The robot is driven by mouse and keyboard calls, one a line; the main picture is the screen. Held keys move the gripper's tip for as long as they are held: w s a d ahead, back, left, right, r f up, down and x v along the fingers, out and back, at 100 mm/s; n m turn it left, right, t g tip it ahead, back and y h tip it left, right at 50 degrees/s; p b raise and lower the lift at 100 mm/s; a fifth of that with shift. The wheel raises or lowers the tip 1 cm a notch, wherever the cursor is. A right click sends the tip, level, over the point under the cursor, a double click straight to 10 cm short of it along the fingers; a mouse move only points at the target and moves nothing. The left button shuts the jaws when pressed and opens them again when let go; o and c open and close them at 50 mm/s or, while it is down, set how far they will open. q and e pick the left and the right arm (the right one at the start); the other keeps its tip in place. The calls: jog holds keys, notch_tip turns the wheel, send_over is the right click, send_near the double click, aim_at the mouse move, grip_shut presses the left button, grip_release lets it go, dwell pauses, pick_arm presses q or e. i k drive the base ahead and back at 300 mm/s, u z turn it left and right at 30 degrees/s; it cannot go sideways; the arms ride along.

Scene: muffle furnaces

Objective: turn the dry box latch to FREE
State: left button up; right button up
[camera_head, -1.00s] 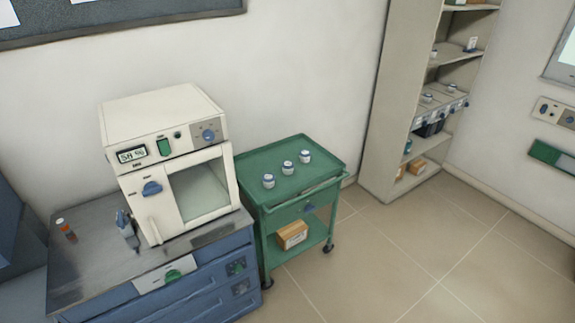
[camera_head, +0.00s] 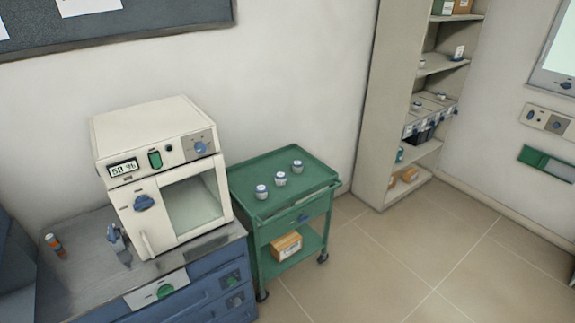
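A cream box-shaped appliance (camera_head: 160,135) with a display, a green switch and a glass-fronted door stands on the blue cabinet at the left. A blue latch knob (camera_head: 144,203) sits on the left part of its front, with small marks beside it too small to read. A smaller blue dial (camera_head: 200,148) is on its upper right panel. A green knob (camera_head: 165,291) is on a white plate on the cabinet front below. I cannot tell from labels which unit is the dry box. Neither of my grippers is in view.
A green cart (camera_head: 264,208) with three small jars on top and a cardboard box (camera_head: 286,246) below stands right of the cabinet (camera_head: 85,259). A tall shelf (camera_head: 369,120) stands at the back. The tiled floor (camera_head: 400,265) at the right is clear.

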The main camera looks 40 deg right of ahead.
aim_at(142, 202)
jog(key=z, duration=0.05)
jog(key=k, duration=1.05)
jog(key=u, duration=1)
jog(key=i, duration=1.5)
jog(key=z, duration=0.5)
